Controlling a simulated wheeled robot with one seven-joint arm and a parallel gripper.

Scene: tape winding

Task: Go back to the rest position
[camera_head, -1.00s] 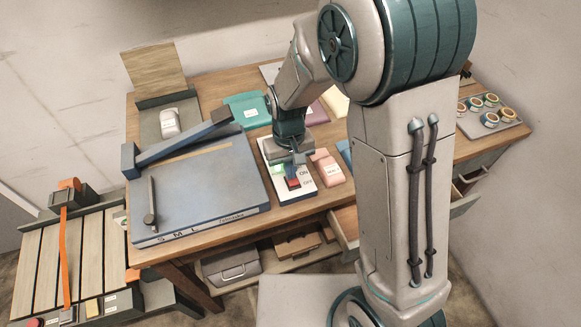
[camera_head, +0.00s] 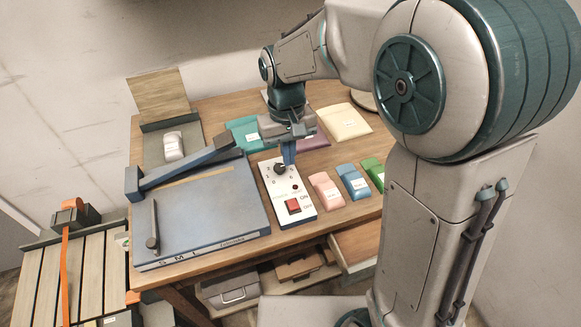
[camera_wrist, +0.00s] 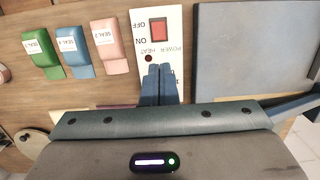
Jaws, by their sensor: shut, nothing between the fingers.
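My gripper (camera_head: 289,152) is shut and empty, pointing down above the back end of the white control panel. It also shows in the wrist view (camera_wrist: 158,70), with its blue fingers together over the panel. The white control panel (camera_head: 304,212) lies on the table and carries a black knob (camera_head: 280,169) and a red ON/OFF switch (camera_head: 293,206). The wrist view also shows the red switch (camera_wrist: 159,31). The fingers are close behind the knob in the head view; I cannot tell how high above the panel they are.
A blue board (camera_head: 205,210) with a long bar lies left of the panel. Pink (camera_head: 325,188), blue (camera_head: 352,182) and green (camera_head: 372,173) blocks lie right of it. Teal and cream pads lie behind. A drawer (camera_head: 357,243) stands open at the table front.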

